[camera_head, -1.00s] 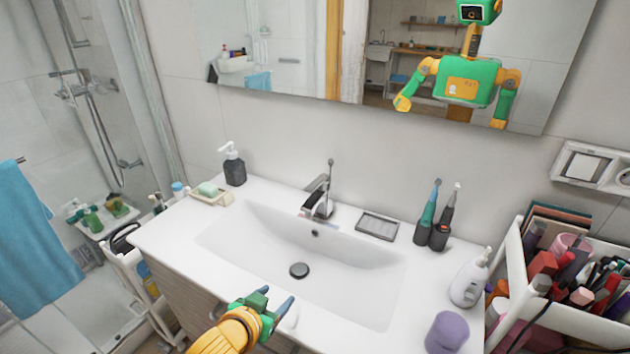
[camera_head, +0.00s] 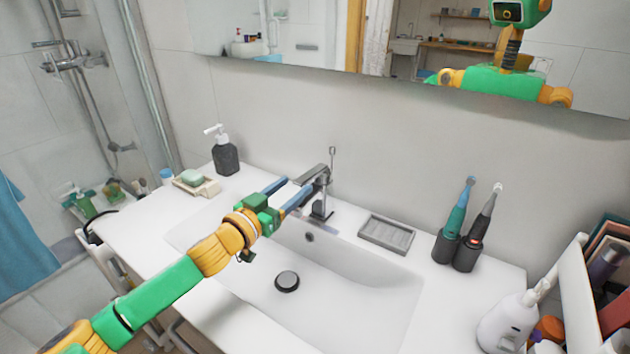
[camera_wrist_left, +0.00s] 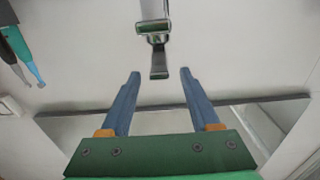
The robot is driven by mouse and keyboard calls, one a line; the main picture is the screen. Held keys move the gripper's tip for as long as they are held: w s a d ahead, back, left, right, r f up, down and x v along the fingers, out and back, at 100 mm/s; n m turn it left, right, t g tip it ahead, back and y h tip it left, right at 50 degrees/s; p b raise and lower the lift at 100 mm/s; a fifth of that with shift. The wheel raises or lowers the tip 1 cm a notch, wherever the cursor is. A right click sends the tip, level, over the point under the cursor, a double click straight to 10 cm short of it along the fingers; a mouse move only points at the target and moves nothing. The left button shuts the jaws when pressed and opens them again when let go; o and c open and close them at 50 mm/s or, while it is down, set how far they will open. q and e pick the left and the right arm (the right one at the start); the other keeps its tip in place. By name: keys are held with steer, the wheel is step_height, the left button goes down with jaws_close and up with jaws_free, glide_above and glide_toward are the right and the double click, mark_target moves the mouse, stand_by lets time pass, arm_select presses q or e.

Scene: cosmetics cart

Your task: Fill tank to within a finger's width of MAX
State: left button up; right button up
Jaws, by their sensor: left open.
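The faucet (camera_head: 322,198) stands at the back of the white sink basin (camera_head: 345,285), its lever on top. My left gripper (camera_head: 297,184) is open and empty, its two blue fingers reaching toward the faucet's upper part. In the left wrist view the faucet (camera_wrist_left: 157,62) lies ahead, centred between the spread fingers (camera_wrist_left: 160,73); I cannot tell whether they touch it. A white device (camera_head: 508,322), perhaps with the tank, stands at the right end of the counter, cut by the frame. Its water level and any MAX mark cannot be read. My right gripper is out of view.
A soap dish (camera_head: 196,186) and dark pump bottle (camera_head: 225,156) stand left of the basin. A grey tray (camera_head: 387,236) and two electric toothbrushes (camera_head: 462,225) stand right of the faucet. A black drain plug (camera_head: 287,281) sits in the basin. No water stream shows.

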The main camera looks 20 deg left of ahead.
mark_target(311, 173)
arm_select(q)
steer(key=shift+w+r+p, duration=0.25)
steer(key=shift+w+p, duration=0.05)
steer(key=shift+w, duration=0.1)
steer(key=w, duration=0.2)
steer(key=w+p, duration=0.1)
steer(key=w, duration=0.1)
steer(key=w+d, duration=0.1)
steer(key=w, duration=0.1)
steer(key=shift+f, duration=0.2)
jaws_close()
stand_by(0.8)
